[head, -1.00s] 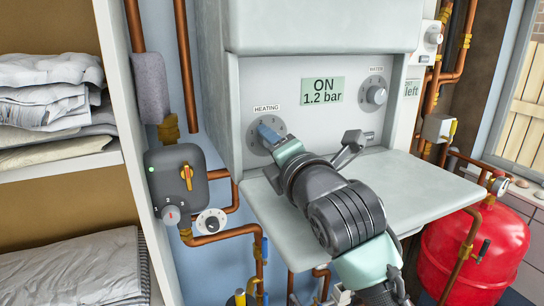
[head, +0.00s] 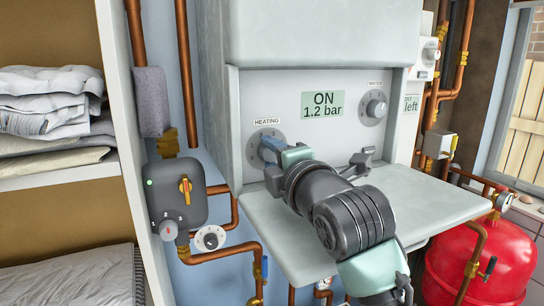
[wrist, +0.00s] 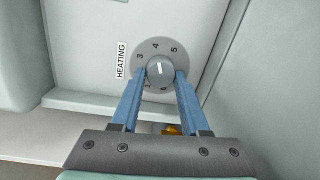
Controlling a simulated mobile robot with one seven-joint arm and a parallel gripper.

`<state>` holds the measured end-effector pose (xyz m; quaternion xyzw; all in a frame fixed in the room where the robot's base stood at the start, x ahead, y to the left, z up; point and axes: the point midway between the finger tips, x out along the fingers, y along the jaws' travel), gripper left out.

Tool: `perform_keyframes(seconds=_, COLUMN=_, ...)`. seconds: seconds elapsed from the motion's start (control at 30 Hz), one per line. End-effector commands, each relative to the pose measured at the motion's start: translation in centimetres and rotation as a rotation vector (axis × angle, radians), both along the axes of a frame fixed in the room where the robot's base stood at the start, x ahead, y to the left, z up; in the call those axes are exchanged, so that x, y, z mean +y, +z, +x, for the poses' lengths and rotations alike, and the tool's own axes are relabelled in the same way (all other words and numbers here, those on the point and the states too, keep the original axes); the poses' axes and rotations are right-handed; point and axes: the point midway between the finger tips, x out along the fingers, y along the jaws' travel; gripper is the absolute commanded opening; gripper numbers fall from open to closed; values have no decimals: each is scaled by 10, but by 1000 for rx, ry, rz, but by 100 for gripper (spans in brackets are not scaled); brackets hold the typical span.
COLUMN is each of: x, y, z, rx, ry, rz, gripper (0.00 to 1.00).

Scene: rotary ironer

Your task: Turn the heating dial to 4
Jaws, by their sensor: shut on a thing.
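The heating dial (wrist: 160,71) is a grey round knob on a numbered plate in the wrist view, with 3, 4 and 5 readable around it. Its white mark points up in the picture, close to the 4. My gripper (wrist: 159,76) has its two blue fingers on either side of the knob, shut on it. In the head view the heating dial's plate (head: 264,134) is on the left of the boiler panel under the HEATING label. My gripper (head: 268,148) reaches it there and hides most of the knob.
A similar water dial (head: 376,108) is at the panel's right, past a display (head: 322,104) reading ON, 1.2 bar. A flat shelf (head: 400,205) juts out below. A grey control box (head: 176,192), copper pipes and a red tank (head: 490,262) stand around it.

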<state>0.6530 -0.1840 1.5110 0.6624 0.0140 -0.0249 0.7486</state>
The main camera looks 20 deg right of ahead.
Motion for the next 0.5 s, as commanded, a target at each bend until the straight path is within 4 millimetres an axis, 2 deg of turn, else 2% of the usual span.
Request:
perform_keyframes(seconds=0.07, x=-1, y=0, z=0, rx=0, ry=-1, rz=-1, gripper=0)
perform_keyframes(seconds=0.1, x=-1, y=0, z=0, rx=0, ry=-1, rz=-1, gripper=47)
perform_keyframes(seconds=0.23, x=0, y=0, z=0, rx=0, ry=-1, rz=-2, gripper=70)
perform_keyframes(seconds=0.27, x=0, y=0, z=0, rx=0, ry=-1, rz=-2, gripper=75)
perform_keyframes(seconds=0.5, x=0, y=0, z=0, rx=-1, ry=-1, rz=-2, gripper=75)
